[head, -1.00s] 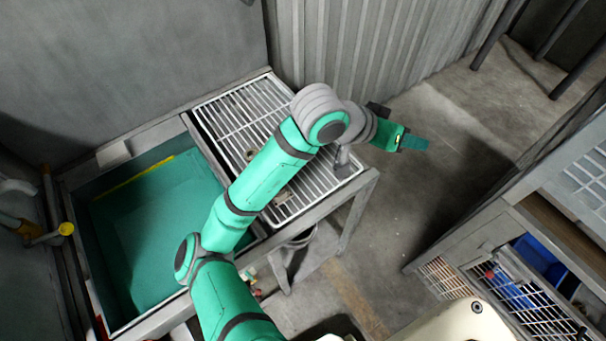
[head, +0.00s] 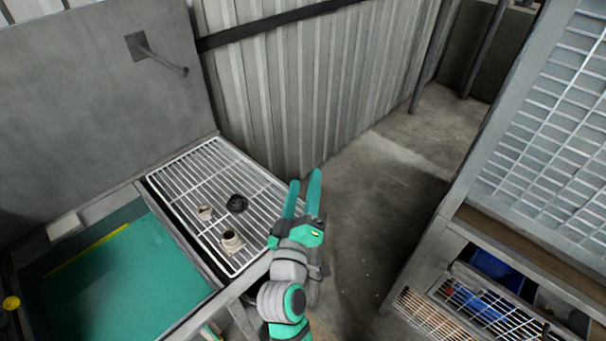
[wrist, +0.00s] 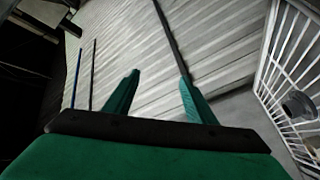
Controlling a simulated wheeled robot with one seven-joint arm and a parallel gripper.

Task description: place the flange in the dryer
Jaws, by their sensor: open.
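My gripper (head: 304,182) is open and empty, its two green fingers pointing away past the right edge of a white wire rack. The fingers also show apart in the wrist view (wrist: 158,95). Several parts lie on the rack (head: 180,180): a beige flange-like part with a round opening (head: 231,242), a smaller beige part (head: 205,212) and a black round part (head: 237,203). I cannot tell for sure which is the flange. A grey round part (wrist: 298,104) shows on the rack at the right of the wrist view. I cannot identify the dryer with certainty.
A tub with a teal bottom (head: 130,275) is left of the rack. A corrugated wall (head: 310,90) stands behind. At the right is a cabinet with a grid panel (head: 550,130) and wire baskets (head: 490,310). Open floor (head: 385,220) lies between.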

